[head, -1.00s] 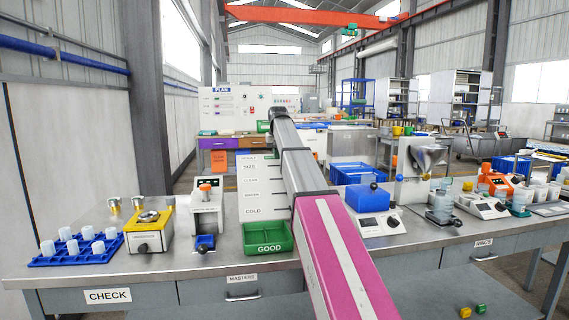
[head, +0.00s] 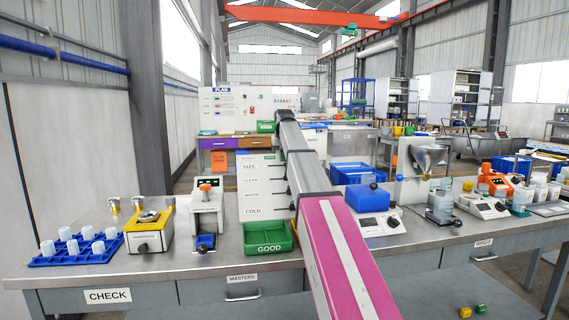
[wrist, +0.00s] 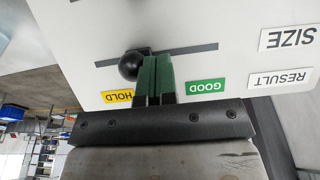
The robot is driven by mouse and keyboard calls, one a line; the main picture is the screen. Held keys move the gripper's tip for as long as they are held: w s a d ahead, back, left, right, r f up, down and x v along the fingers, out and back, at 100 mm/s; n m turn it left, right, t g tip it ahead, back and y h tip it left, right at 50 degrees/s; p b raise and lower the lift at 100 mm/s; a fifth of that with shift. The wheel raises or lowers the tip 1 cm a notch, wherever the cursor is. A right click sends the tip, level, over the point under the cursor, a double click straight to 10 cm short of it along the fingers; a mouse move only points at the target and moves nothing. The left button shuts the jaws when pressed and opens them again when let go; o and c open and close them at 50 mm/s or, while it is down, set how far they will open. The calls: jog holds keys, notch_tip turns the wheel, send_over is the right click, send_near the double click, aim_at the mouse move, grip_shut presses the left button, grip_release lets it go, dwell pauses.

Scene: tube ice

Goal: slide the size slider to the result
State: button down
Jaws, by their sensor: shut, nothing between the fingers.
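The white panel (head: 262,190) with rows marked SIZE, CLEAN, WATER and COLD stands on the bench behind the green GOOD tray (head: 270,247). My arm covers its right side and hides my gripper in the head view. The wrist view shows the panel upside down, with the SIZE label (wrist: 291,37) and RESULT label (wrist: 280,78). The size slider's round black knob (wrist: 131,65) is on a dark slot, near the yellow HOLD label (wrist: 118,97). My gripper (wrist: 157,72), green fingers shut and empty, is right beside the knob, on the side of the green GOOD label (wrist: 206,87). I cannot tell if they touch.
A white device (head: 207,212) and a yellow-topped device (head: 150,229) stand left of the panel, then a blue rack (head: 75,250) with white cups. Right of my arm are a blue-topped device (head: 367,200) and a hopper machine (head: 425,170).

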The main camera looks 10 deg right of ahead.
jog(key=shift+d, duration=2.05)
jog(key=shift+a+r, duration=0.2)
jog(key=shift+r, duration=0.6)
jog(key=shift+a+r, duration=0.15)
jog(key=shift+r, duration=0.6)
jog(key=shift+a+r, duration=0.2)
jog(key=shift+r, duration=0.75)
